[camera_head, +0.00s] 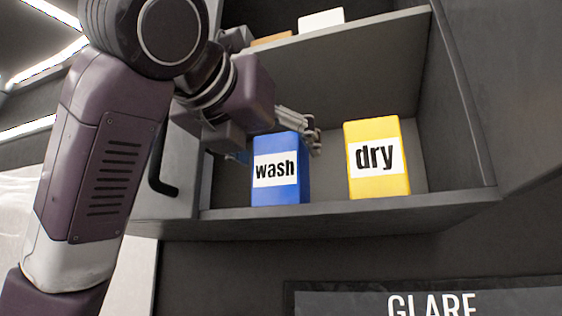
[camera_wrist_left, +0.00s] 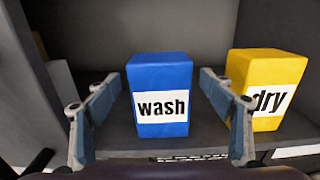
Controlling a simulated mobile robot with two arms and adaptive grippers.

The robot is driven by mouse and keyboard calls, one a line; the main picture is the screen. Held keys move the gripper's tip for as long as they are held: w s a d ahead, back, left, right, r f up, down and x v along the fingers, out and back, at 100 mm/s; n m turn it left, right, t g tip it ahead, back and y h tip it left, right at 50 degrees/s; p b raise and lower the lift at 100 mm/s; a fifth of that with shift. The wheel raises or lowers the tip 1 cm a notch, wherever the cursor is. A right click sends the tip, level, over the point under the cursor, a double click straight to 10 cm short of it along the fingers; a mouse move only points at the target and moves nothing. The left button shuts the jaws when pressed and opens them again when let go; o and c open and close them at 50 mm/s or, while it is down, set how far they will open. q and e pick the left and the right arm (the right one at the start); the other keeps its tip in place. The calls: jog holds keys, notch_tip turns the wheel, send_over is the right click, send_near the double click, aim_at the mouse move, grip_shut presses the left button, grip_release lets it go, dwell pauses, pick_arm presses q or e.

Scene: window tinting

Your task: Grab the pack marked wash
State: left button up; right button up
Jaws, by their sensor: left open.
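The blue pack (camera_head: 280,194) has a white label reading "wash" and stands upright on the lower shelf of the cabinet. In the left wrist view the wash pack (camera_wrist_left: 160,75) is centred between the two fingers. My left gripper (camera_head: 275,137) is open, in front of or around the upper part of the pack. It also shows in the left wrist view (camera_wrist_left: 160,115), with a finger on each side. Gaps show beside the pack, and the fingers do not appear closed on it. My right gripper is not in view.
A yellow pack (camera_head: 377,190) marked "dry" stands to the right on the same shelf (camera_head: 330,212), close to my right-hand finger in the wrist view. An upper shelf (camera_head: 330,36) holds a white box (camera_head: 321,19). A cabinet door with a dark handle (camera_head: 160,178) is at left. A sign reads "GLARE" (camera_head: 432,304) below.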

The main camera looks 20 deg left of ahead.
aim_at(282, 158)
pick_arm(q)
jog(key=w, duration=0.3)
jog(key=shift+w+f, duration=0.1)
jog(key=shift+w, duration=0.05)
jog(key=shift+s, duration=0.3)
jog(key=c, duration=0.5)
jog(key=shift+w, duration=0.1)
jog(key=c, duration=0.7)
jog(key=shift+c, duration=0.8)
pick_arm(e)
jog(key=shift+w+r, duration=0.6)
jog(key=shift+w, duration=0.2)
pick_arm(q)
jog(key=shift+r, duration=0.2)
